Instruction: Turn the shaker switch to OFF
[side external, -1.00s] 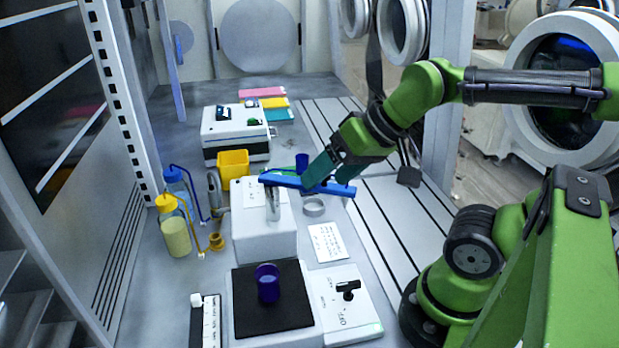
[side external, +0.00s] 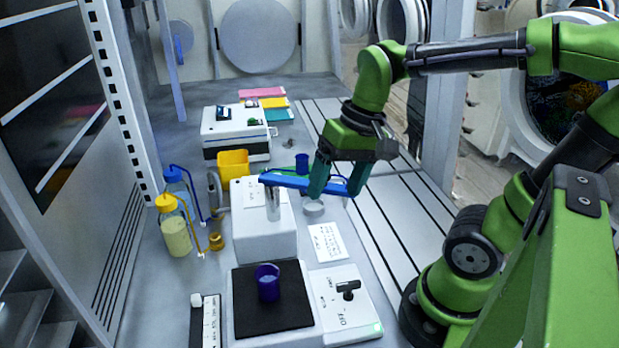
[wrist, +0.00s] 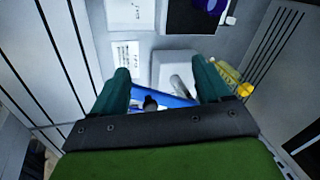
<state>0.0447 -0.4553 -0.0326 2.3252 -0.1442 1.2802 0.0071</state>
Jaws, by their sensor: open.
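The shaker is at the front of the side view, with a black pad (side external: 248,312) carrying a blue cup (side external: 268,284). Its white switch panel (side external: 335,312) is on the right, with a black switch knob (side external: 348,289), lettering and a small green light. I cannot tell surely which mark the knob points to. My gripper (side external: 335,190) is open, well behind the switch, with its fingers pointing down around the right part of a blue bar (side external: 290,182). The wrist view shows the bar (wrist: 178,101) between the spread fingers. The shaker pad (wrist: 190,17) shows there at the top edge.
A white box (side external: 262,240) with a metal post stands under the bar's left end. A card (side external: 327,242) lies to its right. Bottles with yellow and blue caps (side external: 174,232), a yellow bin (side external: 233,162) and a white instrument (side external: 235,128) stand left and behind. The grooved floor at right is clear.

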